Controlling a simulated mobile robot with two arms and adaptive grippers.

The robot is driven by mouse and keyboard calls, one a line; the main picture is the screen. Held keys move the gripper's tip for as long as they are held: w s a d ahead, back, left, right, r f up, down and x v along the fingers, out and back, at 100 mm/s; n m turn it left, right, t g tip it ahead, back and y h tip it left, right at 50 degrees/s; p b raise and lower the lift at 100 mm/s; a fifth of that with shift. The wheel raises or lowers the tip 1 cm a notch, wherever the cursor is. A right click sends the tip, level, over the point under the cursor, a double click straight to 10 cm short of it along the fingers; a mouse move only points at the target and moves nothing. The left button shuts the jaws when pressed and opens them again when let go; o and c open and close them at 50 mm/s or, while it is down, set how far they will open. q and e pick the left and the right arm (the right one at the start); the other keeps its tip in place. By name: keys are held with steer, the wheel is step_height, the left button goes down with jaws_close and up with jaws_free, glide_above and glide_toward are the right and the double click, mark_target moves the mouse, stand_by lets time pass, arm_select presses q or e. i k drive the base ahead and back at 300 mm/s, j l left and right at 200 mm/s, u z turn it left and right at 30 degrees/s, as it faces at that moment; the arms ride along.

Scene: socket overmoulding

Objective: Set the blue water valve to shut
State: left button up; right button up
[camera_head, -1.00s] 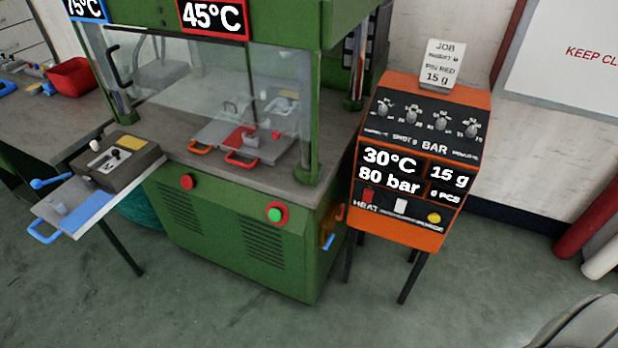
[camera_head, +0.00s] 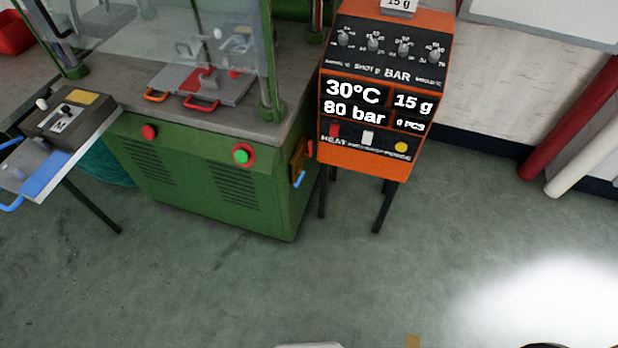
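The blue water valve appears as a small blue lever (camera_head: 299,179) low on the right side of the green machine (camera_head: 200,190). The lever sits below an orange-brown plate (camera_head: 298,157) and slants down toward the front. It is small, and I cannot tell from here whether it stands open or shut. Neither of my grippers is in view. Only slivers of pale and dark shapes show at the bottom edge, too little to tell what they are.
The orange control box (camera_head: 370,100) stands on dark legs close to the right of the lever. A bench-side tray with a blue pad (camera_head: 46,174) juts out at left. Red and white rolls (camera_head: 575,120) lean at the right wall. The floor in front is clear.

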mark_target(300, 171)
steer(key=k+j+u, duration=0.7)
steer(key=j+u, duration=0.15)
steer(key=j, duration=0.15)
